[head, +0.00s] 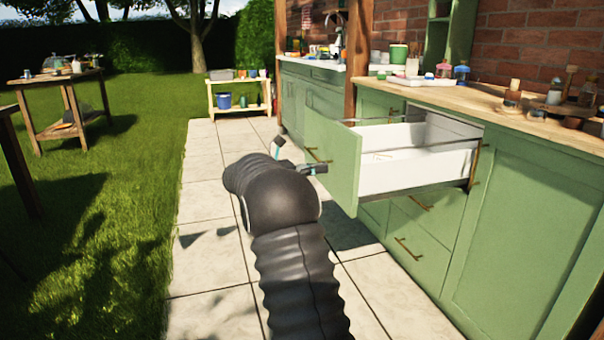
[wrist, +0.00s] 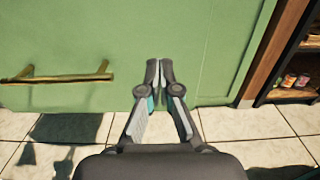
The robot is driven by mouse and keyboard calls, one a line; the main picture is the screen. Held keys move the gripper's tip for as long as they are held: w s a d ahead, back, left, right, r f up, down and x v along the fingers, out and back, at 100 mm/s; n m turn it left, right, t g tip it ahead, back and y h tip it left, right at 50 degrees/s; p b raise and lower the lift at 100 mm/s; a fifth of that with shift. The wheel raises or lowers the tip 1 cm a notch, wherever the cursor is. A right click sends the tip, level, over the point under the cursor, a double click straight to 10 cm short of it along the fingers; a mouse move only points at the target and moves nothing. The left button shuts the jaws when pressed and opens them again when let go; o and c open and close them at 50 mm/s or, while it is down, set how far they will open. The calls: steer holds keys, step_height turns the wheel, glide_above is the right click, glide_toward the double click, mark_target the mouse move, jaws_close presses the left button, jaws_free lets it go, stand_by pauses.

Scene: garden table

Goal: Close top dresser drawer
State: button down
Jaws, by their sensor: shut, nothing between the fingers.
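The top dresser drawer (head: 410,158) is pulled far out of the green dresser (head: 520,240). Its white inside looks empty where I can see it. Its green front panel (head: 337,180) faces left and carries a brass handle. My gripper (head: 318,169) is at the outer side of this panel, close to the handle. In the wrist view my gripper (wrist: 160,68) is shut and empty, its fingertips over the green panel (wrist: 215,45). The brass handle (wrist: 62,77) is left of the fingers. I cannot tell whether the fingertips touch the panel.
The wooden countertop (head: 500,110) holds jars, brushes and a tray. Lower drawers (head: 415,235) are shut. Paving (head: 215,240) lies clear left of the dresser, with grass beyond. A wooden table (head: 60,80) stands far left, and a low shelf (head: 240,98) stands at the back.

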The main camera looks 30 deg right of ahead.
mark_target(344, 164)
steer(key=x, duration=0.5)
steer(key=shift+b, duration=0.3)
